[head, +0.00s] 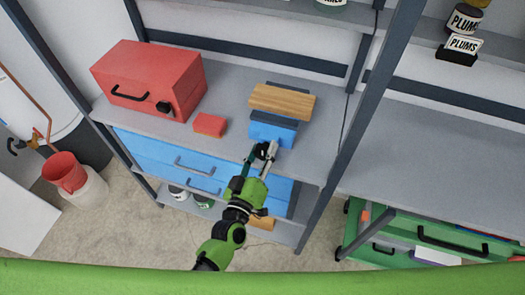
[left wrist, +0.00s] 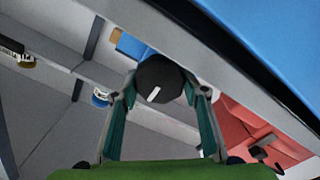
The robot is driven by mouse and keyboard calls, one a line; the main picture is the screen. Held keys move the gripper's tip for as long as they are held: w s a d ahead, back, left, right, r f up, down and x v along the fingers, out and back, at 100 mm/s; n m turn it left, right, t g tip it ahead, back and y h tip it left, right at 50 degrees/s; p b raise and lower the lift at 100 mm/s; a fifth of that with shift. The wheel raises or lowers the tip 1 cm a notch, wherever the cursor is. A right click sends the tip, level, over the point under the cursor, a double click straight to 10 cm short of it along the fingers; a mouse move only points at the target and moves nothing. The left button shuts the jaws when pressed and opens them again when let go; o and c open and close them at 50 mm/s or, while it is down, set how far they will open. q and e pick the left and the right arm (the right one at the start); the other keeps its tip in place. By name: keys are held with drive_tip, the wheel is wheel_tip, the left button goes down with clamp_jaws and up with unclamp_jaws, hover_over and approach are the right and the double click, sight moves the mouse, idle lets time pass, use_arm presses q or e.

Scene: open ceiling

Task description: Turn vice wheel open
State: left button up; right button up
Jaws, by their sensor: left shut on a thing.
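The blue vice (head: 272,131) stands on the grey shelf, with a wooden block (head: 283,101) in its top. Its black round wheel (head: 263,150) faces the front and is partly hidden by my left gripper (head: 260,157). In the left wrist view the wheel (left wrist: 160,80) is a dark disc with a white mark, between the two green fingers of my left gripper (left wrist: 160,94). The fingers are closed on the wheel's sides. A bit of blue, likely the vice (left wrist: 131,46), shows behind it. My right gripper is not in view.
A red toolbox (head: 150,80) and a small red block (head: 210,125) sit left on the shelf (head: 225,88). Blue drawers (head: 160,150) are below. A dark shelf post (head: 370,100) rises to the right. A green drawer unit (head: 400,230) stands at lower right.

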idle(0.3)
use_arm(q)
drive_tip(key=o, duration=1.1)
drive_tip(key=shift+f, duration=0.1)
